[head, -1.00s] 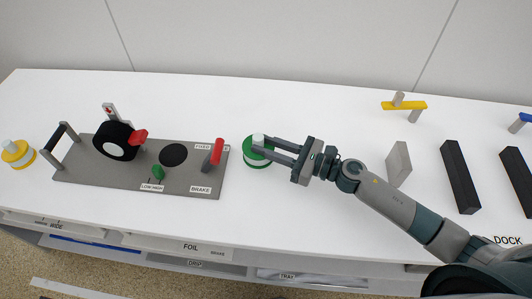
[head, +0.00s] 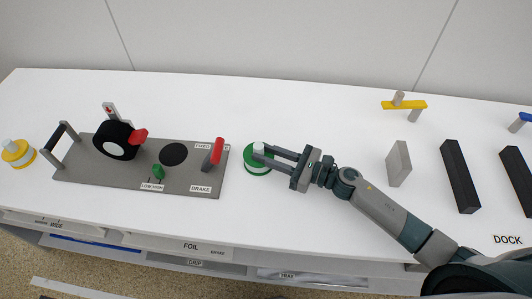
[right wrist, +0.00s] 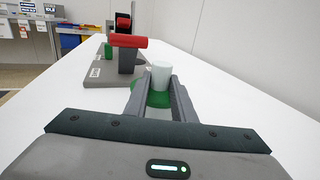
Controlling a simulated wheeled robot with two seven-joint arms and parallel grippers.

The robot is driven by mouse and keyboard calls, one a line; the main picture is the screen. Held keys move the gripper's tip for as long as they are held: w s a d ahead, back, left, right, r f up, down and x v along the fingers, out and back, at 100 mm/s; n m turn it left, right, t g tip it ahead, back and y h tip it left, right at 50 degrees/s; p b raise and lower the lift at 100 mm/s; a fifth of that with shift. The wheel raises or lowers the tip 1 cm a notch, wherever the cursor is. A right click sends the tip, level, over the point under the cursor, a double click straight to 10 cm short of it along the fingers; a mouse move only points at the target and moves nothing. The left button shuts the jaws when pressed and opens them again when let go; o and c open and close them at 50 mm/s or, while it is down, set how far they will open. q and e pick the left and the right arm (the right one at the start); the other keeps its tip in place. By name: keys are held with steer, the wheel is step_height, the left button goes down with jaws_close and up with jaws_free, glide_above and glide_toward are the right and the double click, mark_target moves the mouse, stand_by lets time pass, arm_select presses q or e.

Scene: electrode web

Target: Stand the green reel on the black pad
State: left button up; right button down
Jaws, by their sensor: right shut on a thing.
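The green reel (head: 258,169) has a green lower flange and a white top. It is upright just right of the grey plate, and it also shows in the right wrist view (right wrist: 152,97) between my fingers. My right gripper (head: 262,154) comes from the right and is shut on the reel's white upper part. I cannot tell whether the reel touches the table. The black pad (head: 173,154) is a flat, bare disc on the grey plate, left of the reel. My left gripper is not in view.
The grey plate (head: 120,180) carries a black wheel (head: 116,141), a red-topped brake post (head: 217,152) between pad and reel, and a small green lever (head: 159,172). A yellow reel (head: 18,154) stands far left. Grey and black blocks (head: 460,175) stand right.

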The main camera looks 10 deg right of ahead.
mark_target(263, 154)
steer(key=c, duration=1.5)
jaws_free()
steer(key=shift+r, duration=0.15)
steer(key=shift+s+d+f, duration=0.25)
steer(key=shift+s+d, duration=0.25)
steer(key=shift+d, duration=0.15)
steer(key=b+v, duration=0.1)
steer(key=v, duration=0.1)
steer(key=shift+s+d, duration=0.2)
steer(key=shift+s, duration=0.05)
steer(key=b+v, duration=0.2)
steer(key=v, duration=0.4)
steer(key=shift+s+d+b, duration=0.2)
steer(key=shift+d+b, duration=0.15)
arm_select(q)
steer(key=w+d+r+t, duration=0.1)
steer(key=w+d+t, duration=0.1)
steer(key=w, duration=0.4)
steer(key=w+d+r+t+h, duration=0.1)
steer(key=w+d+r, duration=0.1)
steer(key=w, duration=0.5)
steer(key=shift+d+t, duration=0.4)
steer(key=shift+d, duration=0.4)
arm_select(e)
steer(key=shift+s+d+r, duration=0.15)
steer(key=shift+s+d, duration=0.1)
steer(key=shift+d, duration=0.15)
